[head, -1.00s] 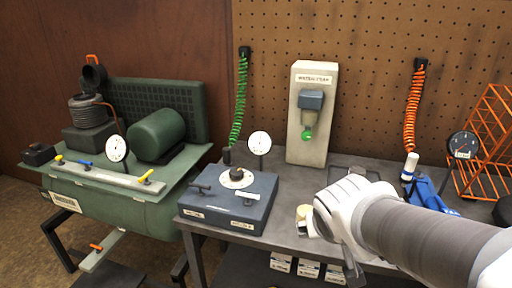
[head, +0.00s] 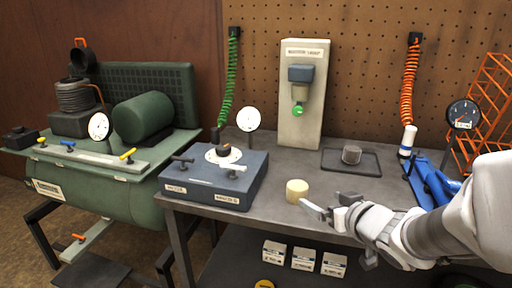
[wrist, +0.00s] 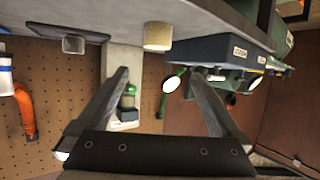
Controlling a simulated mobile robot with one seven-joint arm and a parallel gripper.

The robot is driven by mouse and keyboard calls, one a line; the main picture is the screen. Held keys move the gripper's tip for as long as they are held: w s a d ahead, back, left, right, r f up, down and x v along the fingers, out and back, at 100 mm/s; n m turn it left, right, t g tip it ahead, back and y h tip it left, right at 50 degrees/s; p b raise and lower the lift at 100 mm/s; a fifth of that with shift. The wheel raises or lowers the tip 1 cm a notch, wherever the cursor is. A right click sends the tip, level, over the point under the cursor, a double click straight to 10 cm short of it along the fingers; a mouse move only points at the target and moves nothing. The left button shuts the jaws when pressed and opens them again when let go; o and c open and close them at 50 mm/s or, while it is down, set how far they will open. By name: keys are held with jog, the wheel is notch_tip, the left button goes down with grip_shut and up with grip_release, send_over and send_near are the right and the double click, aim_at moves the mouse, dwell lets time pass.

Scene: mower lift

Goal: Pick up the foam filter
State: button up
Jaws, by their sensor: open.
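The foam filter, a short cream cylinder (head: 297,190), stands upright on the grey bench near its front edge. It also shows at the top centre of the wrist view (wrist: 158,36), where the scene appears upside down. My gripper (head: 323,206) is just right of the filter in the head view, its fingers pointing left towards it. In the wrist view my gripper (wrist: 160,77) has its fingers spread wide with nothing between them. The filter lies beyond the fingertips, and a gap separates them.
A blue-grey box (head: 215,180) with a dial gauge (head: 249,119) stands left of the filter. A dark tray (head: 365,168) with a grey cylinder (head: 351,154) lies behind right. A blue tool (head: 432,182) is further right. White boxes (head: 303,259) sit below the bench.

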jog(key=p, duration=0.2)
send_near(298, 186)
jog(key=x, duration=0.5)
jog(key=shift+w+a+f, duration=0.2)
jog(key=shift+a, duration=0.1)
jog(key=x, duration=0.2)
jog(key=b+x, duration=0.2)
jog(key=x, duration=0.1)
jog(key=shift+w+d, duration=0.2)
jog(key=shift+w, duration=0.15)
jog(key=c, duration=1.2)
